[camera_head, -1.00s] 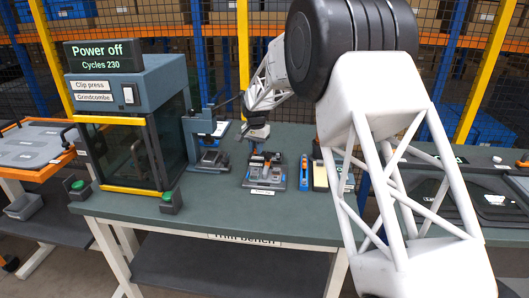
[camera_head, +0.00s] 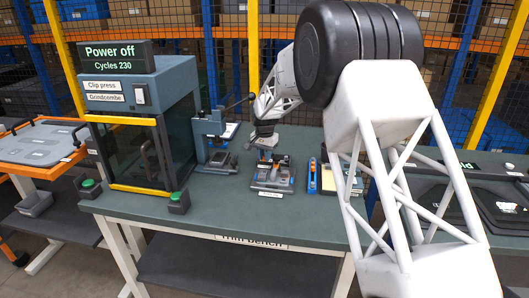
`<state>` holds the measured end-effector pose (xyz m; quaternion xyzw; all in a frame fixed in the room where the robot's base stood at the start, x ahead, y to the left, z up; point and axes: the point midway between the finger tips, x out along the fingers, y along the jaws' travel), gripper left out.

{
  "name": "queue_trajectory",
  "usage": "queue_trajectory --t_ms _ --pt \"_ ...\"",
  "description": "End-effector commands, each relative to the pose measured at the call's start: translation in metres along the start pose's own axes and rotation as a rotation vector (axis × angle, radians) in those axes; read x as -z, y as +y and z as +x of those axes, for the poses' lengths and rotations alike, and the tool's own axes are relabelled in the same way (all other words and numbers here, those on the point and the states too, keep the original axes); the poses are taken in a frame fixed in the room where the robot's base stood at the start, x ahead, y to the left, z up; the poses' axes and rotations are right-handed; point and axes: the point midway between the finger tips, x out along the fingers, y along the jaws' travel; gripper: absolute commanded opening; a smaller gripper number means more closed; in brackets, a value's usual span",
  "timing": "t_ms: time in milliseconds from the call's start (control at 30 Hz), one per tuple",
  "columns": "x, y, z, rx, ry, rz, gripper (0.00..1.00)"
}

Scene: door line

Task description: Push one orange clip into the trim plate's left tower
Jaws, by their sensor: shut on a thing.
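My gripper (camera_head: 266,149) is low over the small grey and blue fixture (camera_head: 271,184) on the green bench, near the fixture's back part. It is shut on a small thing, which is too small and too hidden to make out. The trim plate appears to lie in this fixture, but its left tower cannot be told apart at this size. I cannot tell whether the held thing touches the tower. No orange clip shows clearly.
The clip press (camera_head: 140,125), its sign reading "Power off", stands at the left of the bench (camera_head: 225,208). A blue hand-lever press (camera_head: 213,140) stands left of the fixture. A blue and orange tool (camera_head: 312,178) and a yellow-topped block (camera_head: 328,180) lie to its right.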

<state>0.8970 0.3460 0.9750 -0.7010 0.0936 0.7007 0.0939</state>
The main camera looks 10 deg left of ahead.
Motion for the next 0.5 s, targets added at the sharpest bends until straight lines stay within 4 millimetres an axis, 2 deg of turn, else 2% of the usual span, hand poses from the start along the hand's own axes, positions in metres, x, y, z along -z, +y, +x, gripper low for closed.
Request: queue_trajectory --t_ms 300,500 --pt "0.0 0.0 0.024 -0.001 -0.001 0.0 0.0" --pt "0.0 0.0 0.031 -0.001 -0.001 0.0 0.0"
